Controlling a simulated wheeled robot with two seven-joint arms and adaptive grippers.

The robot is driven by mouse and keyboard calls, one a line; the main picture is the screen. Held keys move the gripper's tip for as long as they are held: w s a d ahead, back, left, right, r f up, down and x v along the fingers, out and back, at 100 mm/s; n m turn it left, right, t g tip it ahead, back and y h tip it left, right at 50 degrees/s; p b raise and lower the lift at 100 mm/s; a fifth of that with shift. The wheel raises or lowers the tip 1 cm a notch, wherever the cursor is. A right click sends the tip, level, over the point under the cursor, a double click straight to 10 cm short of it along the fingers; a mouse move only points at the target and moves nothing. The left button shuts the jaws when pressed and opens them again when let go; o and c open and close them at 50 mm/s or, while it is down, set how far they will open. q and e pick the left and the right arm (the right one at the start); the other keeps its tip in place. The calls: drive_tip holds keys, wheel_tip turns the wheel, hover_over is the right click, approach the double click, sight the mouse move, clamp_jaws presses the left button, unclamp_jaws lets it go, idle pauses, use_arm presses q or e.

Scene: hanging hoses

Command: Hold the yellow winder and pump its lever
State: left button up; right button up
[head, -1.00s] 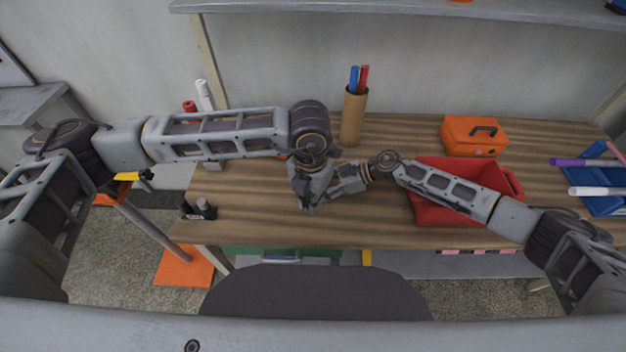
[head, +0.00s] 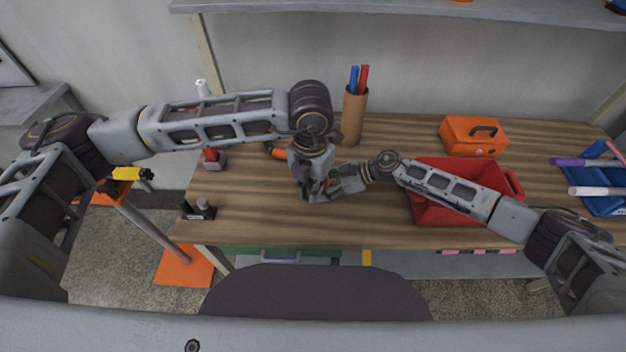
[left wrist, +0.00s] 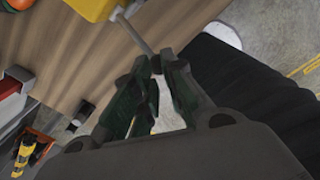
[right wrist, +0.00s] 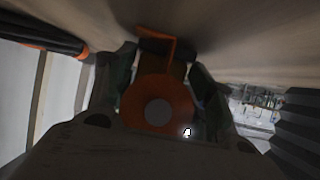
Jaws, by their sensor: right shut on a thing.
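The yellow winder's body shows at the top edge of the left wrist view (left wrist: 92,8), with a thin grey lever (left wrist: 138,36) running from it to my left fingertips. My left gripper (head: 314,196) is over the front of the table; its fingertips (left wrist: 157,62) are close together at the lever's end, and I cannot tell whether they grip it. My right gripper (head: 340,186) is beside it, on the right. In the right wrist view an orange disc with a grey centre (right wrist: 157,105) sits between its fingers, which are shut on it. In the head view the grippers hide the winder.
A brown pen holder (head: 353,118) stands at the back. Small dark items (head: 199,210) sit at the left front. The table's front middle is clear.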

use_arm(q)
drive_tip(key=shift+r, duration=0.15)
idle(0.5)
drive_tip(key=shift+s+f, duration=0.25)
drive_tip(key=shift+f, duration=0.75)
drive_tip(key=shift+s+f, duration=0.2)
drive_tip(key=shift+f, duration=0.95)
drive_tip(key=shift+s+f, duration=0.2)
drive_tip(key=shift+f, duration=0.9)
